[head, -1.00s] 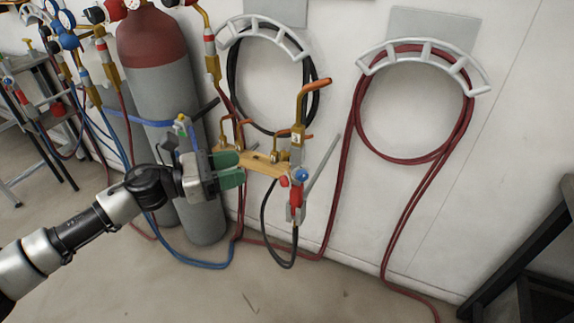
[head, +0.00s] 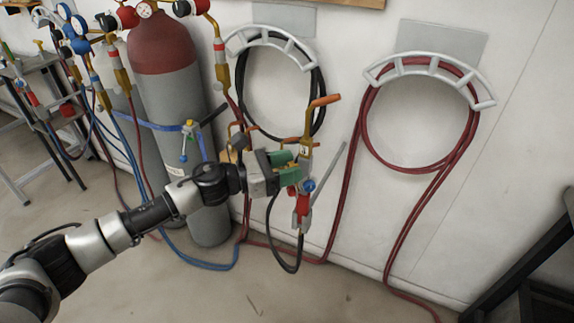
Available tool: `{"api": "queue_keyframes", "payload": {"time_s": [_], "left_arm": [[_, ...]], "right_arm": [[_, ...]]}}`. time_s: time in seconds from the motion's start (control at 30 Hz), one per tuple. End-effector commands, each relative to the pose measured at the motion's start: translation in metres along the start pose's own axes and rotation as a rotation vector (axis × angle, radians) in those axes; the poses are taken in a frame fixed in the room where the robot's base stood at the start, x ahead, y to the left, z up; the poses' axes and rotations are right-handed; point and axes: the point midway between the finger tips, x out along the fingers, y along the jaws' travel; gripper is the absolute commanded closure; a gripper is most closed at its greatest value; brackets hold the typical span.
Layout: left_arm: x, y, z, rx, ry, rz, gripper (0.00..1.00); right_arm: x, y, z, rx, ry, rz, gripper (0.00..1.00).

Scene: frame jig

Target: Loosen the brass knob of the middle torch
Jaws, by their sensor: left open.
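Several brass torches hang on a brass-coloured holder at the wall. The torch at the right end (head: 308,132) shows best, upright, with an orange tip, a blue knob (head: 309,185) and a red knob or sleeve low on it. Orange and brass parts of other torches (head: 240,138) show behind and left of my gripper. I cannot tell clearly which is the middle torch, and its brass knob is hidden or too small to make out. My left gripper (head: 296,167), with green fingers, is open just left of the right-end torch; contact cannot be told. My right gripper is not in view.
A grey cylinder with a red top (head: 170,90) stands at left, with a blue strap. Coiled black (head: 318,90) and red (head: 365,130) hoses hang on wall brackets. Loose hoses reach the floor. A dark frame (head: 515,265) stands at lower right.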

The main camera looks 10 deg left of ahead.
Motion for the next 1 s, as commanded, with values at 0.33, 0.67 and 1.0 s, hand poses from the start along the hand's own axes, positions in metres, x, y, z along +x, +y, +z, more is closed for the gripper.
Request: {"api": "queue_keyframes", "payload": {"time_s": [0.33,0.67,1.0], "left_arm": [[0.000,0.000,0.000,0.000,0.000,0.000,0.99],[0.000,0.000,0.001,-0.207,-0.002,0.000,0.99],[0.000,0.001,0.000,-0.249,-0.003,0.000,0.99]], "right_arm": [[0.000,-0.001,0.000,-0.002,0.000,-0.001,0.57],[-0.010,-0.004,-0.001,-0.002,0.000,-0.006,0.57],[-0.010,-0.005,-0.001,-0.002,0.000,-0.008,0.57]]}}
